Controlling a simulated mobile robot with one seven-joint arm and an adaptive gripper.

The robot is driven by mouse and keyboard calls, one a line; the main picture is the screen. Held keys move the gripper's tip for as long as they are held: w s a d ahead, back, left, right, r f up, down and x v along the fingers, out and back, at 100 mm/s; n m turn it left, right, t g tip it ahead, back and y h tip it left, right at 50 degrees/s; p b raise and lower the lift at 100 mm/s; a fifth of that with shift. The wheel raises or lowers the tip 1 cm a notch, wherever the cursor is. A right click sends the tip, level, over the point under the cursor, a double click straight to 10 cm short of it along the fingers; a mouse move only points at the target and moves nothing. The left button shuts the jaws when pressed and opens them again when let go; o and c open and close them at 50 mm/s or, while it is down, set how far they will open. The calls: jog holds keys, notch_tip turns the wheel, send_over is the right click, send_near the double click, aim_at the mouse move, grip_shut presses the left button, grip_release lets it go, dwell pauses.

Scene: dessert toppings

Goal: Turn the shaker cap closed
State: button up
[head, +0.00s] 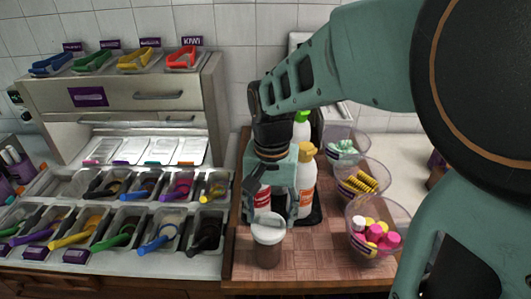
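The shaker (268,249) is a clear jar with brown contents and a pale cap (268,221). It stands upright near the front of the wooden board. My gripper (270,212) points down with its fingers apart, and a gap shows between them. The fingertips are near the left and right sides of the cap in this view. I cannot tell whether they touch it or are slightly behind it. How far the cap is turned is too small to see.
Sauce bottles (306,180) stand on a dark tray (315,217) behind my gripper. Clear bowls of sweets (371,232) line the right side. A metal counter with topping bins and scoops (160,232) is at left. The wooden board (310,262) has free room right of the shaker.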

aim_at(270, 217)
notch_tip(270, 217, up, 8)
jog(key=shift+f, duration=0.25)
dwell(0.5)
